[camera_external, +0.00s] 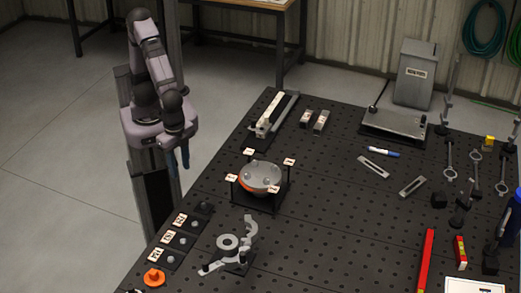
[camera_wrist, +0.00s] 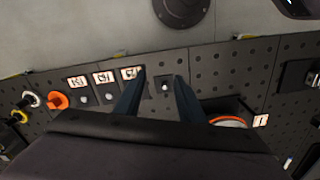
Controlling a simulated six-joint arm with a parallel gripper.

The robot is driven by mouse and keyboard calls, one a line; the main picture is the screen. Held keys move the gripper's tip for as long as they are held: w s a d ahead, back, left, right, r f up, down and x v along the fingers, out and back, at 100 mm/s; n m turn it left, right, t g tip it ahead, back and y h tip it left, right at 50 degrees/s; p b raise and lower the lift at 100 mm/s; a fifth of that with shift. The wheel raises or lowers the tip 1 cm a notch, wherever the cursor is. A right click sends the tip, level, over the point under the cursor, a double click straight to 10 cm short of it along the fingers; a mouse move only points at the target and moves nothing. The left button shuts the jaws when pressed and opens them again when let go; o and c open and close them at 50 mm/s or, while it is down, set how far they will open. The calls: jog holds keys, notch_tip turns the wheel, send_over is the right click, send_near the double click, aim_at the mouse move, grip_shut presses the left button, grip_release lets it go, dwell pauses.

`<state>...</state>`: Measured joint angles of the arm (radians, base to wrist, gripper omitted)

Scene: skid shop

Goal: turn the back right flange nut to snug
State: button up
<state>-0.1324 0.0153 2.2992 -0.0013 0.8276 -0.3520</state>
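A round grey flange (camera_external: 262,176) with an orange-red edge sits on a dark base, with small nuts on top and white tags on posts around it. The tags are too small to read, so I cannot tell which nut is the back right one. Part of the flange's orange rim shows in the wrist view (camera_wrist: 228,122), right of my fingers. My gripper (camera_external: 182,158) hangs beyond the table's left edge, well left of the flange. In the wrist view, its two dark blue fingers (camera_wrist: 159,77) are apart, with nothing held between them.
Labelled plates with small round pieces (camera_external: 169,259) line the table's left edge, near an orange knob (camera_external: 153,278). A grey curved tool (camera_external: 228,243) stands in front of the flange. Wrenches and a blue marker (camera_external: 384,153) lie right. Bare perforated tabletop (camera_external: 340,210) lies right of the flange.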

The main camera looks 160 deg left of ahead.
jog(key=shift+s+d+f+m, duration=0.2)
jog(key=shift+s+d+m, duration=0.2)
jog(key=shift+s+m, duration=0.15)
jog(key=shift+s+d+f+m, duration=0.15)
jog(key=shift+s+d+m, duration=0.2)
jog(key=shift+s+m, duration=0.15)
jog(key=b, duration=0.3)
send_near(267, 181)
jog(key=shift+s+a+f+m, duration=0.15)
jog(key=shift+s+f+m, duration=0.15)
jog(key=shift+s, duration=0.4)
jog(key=shift+f+p, duration=1.05)
jog(key=shift+f, duration=2.7)
jog(key=shift+c, duration=0.6)
grip_shut()
